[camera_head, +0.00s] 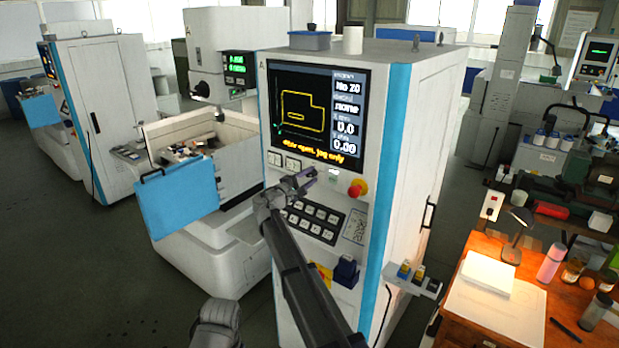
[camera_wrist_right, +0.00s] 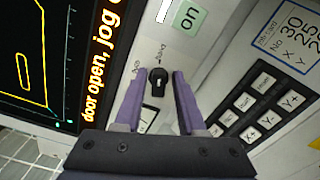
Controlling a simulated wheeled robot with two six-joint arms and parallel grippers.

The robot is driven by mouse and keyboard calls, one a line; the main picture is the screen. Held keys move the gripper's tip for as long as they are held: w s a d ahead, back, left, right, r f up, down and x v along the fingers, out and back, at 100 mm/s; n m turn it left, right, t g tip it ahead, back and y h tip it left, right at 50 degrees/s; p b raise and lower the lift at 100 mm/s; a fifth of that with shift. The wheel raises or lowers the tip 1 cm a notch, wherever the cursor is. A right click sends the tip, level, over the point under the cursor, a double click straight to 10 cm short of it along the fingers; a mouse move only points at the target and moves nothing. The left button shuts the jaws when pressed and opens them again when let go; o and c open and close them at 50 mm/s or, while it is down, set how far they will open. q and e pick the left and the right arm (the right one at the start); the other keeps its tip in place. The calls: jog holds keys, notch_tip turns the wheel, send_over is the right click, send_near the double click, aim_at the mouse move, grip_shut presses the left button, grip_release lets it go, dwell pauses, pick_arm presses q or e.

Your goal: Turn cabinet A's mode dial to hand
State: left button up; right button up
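Cabinet A (camera_head: 408,130) stands in the middle of the head view, its front panel facing me. Its mode dial (camera_wrist_right: 156,84) is a small black knob with a white mark, seen in the right wrist view. Two small labels stand beside it, too blurred to read surely. In the head view I cannot make out the dial near my gripper. My right gripper (camera_wrist_right: 159,74) has its purple fingers open, one on each side of the dial, with small gaps seen; contact is unclear. It also shows at the panel in the head view (camera_head: 314,176).
The screen (camera_head: 318,106) reads that the door is open, jog only. The open blue door (camera_head: 180,200) is left; a lit desk (camera_head: 460,318) is right.

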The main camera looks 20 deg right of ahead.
jog(key=shift+o, duration=0.7)
jog(key=shift+a, duration=0.1)
jog(key=v, duration=0.7)
jog(key=shift+s+a, duration=0.25)
jog(key=shift+d, duration=0.1)
